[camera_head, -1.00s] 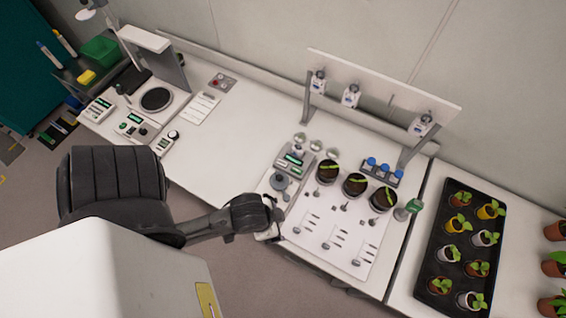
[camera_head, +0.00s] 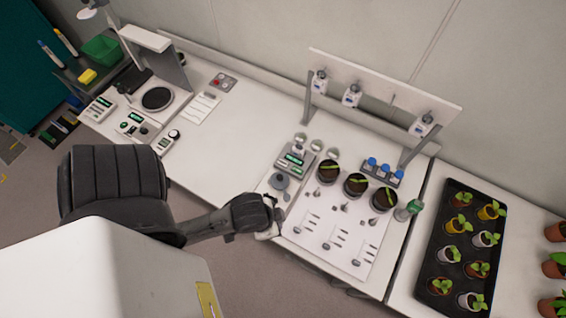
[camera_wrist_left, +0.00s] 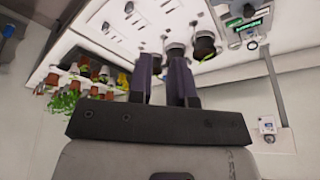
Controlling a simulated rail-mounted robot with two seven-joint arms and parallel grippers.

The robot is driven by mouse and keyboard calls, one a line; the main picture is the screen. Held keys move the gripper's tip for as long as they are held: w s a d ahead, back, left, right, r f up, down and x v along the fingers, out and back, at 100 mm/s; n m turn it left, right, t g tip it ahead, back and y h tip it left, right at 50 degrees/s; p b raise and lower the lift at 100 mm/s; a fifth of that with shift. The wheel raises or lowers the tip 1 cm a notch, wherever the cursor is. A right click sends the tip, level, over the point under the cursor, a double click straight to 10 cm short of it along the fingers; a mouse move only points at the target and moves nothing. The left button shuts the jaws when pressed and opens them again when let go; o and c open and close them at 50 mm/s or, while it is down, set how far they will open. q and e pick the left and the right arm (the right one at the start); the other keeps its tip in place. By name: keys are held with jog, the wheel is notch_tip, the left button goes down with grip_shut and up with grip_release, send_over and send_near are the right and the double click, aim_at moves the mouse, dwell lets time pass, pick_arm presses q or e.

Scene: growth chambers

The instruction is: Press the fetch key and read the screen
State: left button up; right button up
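A grey instrument (camera_head: 296,160) with lit green screens stands on the bench at the left of the white mat; its text is too small to read. It also shows upside down at the top right of the left wrist view (camera_wrist_left: 247,24). Other small devices with green screens (camera_head: 99,109) (camera_head: 132,124) stand at the left end of the bench. I cannot tell which key is the fetch key. My left gripper (camera_head: 275,220) is near the bench's front edge, below the instrument and apart from it. In the left wrist view its fingers (camera_wrist_left: 165,65) show a narrow empty gap. My right gripper is not in view.
Dark pots (camera_head: 355,185) stand by the white mat (camera_head: 325,238), with blue-capped bottles (camera_head: 379,178) behind. A rack (camera_head: 385,90) holds white dispensers above. A black tray of seedlings (camera_head: 431,235) is at the right.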

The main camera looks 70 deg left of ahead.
pick_arm(q)
grip_shut()
dwell(0.8)
